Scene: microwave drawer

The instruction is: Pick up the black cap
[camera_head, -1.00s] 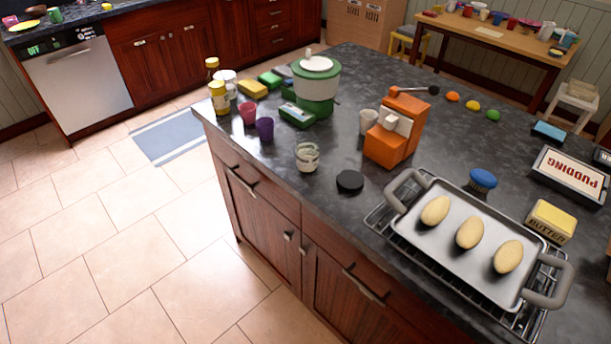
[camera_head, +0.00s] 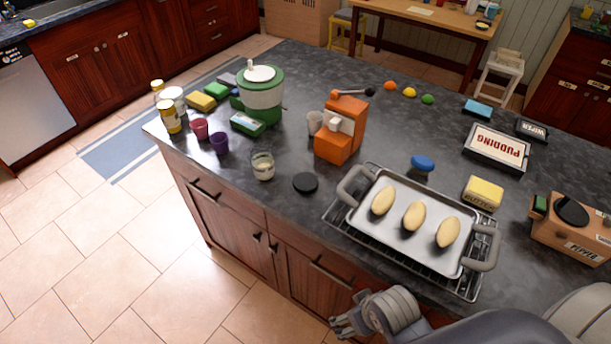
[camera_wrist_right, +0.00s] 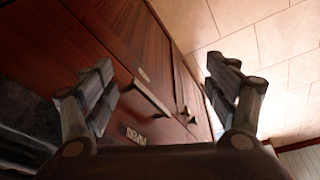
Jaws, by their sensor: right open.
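The black cap (camera_head: 305,183) is a flat round disc lying on the dark countertop (camera_head: 290,215) near its front edge. It sits between a glass jar (camera_head: 263,167) and the baking tray (camera_head: 352,217). My right gripper (camera_head: 338,324) is at the bottom of the head view, below the tray and in front of the cabinet, well apart from the cap. In the right wrist view my right gripper (camera_wrist_right: 165,80) is spread open and empty, with the cabinet front and a handle beyond it. The cap is not visible in the wrist view. My left gripper is not in view.
The tray holds three potato-like ovals (camera_head: 415,215) on a wire rack. An orange machine (camera_head: 340,135) stands behind the cap. Purple (camera_head: 220,143) and red (camera_head: 200,128) cups are left of the jar. The counter just in front of the cap is clear.

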